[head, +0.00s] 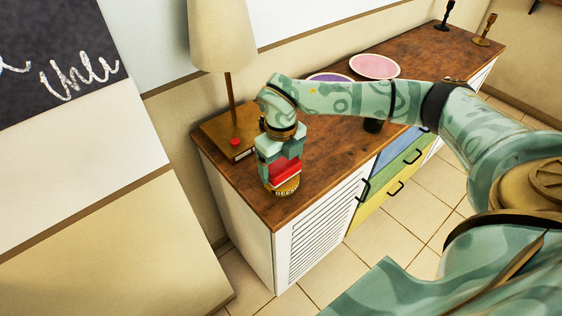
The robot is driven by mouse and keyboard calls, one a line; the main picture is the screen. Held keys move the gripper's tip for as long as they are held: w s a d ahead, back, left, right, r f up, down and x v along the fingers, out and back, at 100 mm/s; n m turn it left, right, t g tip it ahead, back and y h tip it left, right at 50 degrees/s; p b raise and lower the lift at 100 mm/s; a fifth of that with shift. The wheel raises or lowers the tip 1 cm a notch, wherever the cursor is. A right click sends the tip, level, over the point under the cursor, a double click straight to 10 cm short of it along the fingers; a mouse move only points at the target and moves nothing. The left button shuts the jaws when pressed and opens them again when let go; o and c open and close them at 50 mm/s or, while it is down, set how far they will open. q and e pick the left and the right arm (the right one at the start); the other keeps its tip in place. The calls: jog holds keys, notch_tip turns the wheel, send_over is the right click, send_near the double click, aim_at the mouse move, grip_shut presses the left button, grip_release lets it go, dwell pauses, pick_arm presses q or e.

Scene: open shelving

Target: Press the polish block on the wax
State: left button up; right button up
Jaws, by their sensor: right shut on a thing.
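A red polish block (285,172) is held in my right gripper (279,158), which points down over the left end of the wooden cabinet top. The wax (286,188) is a round, low gold tin with dark lettering, standing on the cabinet top near its front edge. The red block is directly above the tin and appears to meet its top; whether it touches is hard to tell. The gripper's fingers partly cover the block. My left gripper is not in view.
The cabinet top (330,160) right of the tin is clear.

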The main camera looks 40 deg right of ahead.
aim_at(281, 163)
jog(key=shift+f, duration=0.4)
dwell(1.7)
jog(key=shift+s, duration=0.1)
notch_tip(281, 163, up, 7)
jog(key=p, duration=0.6)
jog(key=shift+r+p, duration=0.1)
jog(key=shift+p, duration=0.25)
dwell(0.4)
